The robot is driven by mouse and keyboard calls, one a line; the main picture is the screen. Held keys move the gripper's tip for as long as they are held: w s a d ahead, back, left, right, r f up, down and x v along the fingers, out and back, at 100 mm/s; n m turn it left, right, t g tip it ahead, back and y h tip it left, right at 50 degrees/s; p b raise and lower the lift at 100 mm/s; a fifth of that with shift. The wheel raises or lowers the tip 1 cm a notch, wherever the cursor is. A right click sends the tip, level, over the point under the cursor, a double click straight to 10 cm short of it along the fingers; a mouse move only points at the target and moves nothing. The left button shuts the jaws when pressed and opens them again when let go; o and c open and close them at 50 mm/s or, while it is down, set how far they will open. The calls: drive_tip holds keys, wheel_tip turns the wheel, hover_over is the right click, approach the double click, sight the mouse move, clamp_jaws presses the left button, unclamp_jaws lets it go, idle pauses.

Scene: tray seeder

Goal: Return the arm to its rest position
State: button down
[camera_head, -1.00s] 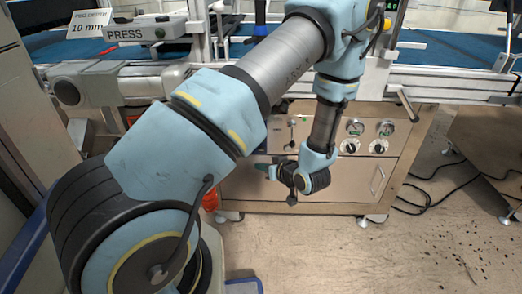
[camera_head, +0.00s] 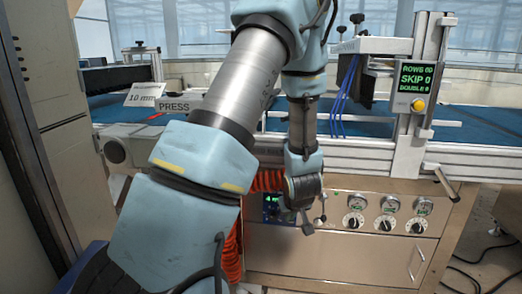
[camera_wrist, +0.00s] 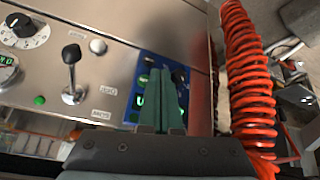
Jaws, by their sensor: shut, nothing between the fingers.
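My arm crosses the head view from the lower left up to a raised elbow, and its forearm (camera_head: 303,125) hangs down in front of the machine's cabinet. The wrist (camera_head: 303,187) is at the cabinet front, beside a small blue panel (camera_head: 272,208). In the head view the fingers are hard to make out. In the wrist view, my gripper (camera_wrist: 160,75) shows two green fingers side by side, shut and empty. They lie over the blue panel with green-lit digits (camera_wrist: 144,98); whether they touch it cannot be told.
A coiled red hose (camera_wrist: 249,80) hangs close by, right in the wrist view. A black-knobbed lever (camera_wrist: 72,75) and a dial (camera_wrist: 22,29) are left there. A display (camera_head: 415,85) stands on the machine at right. Open floor shows at lower right.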

drive_tip(key=s+a+r+m+g, duration=0.3)
drive_tip(key=s+a+r+g, duration=0.2)
drive_tip(key=s+a+r, duration=1.05)
wheel_tip(320, 180, up, 21)
drive_tip(key=w+p, duration=0.2)
drive_tip(key=p, duration=2.1)
drive_tip(key=shift+a+f+p, duration=0.15)
drive_tip(key=shift+a+p, duration=0.15)
drive_tip(key=shift+p, duration=0.1)
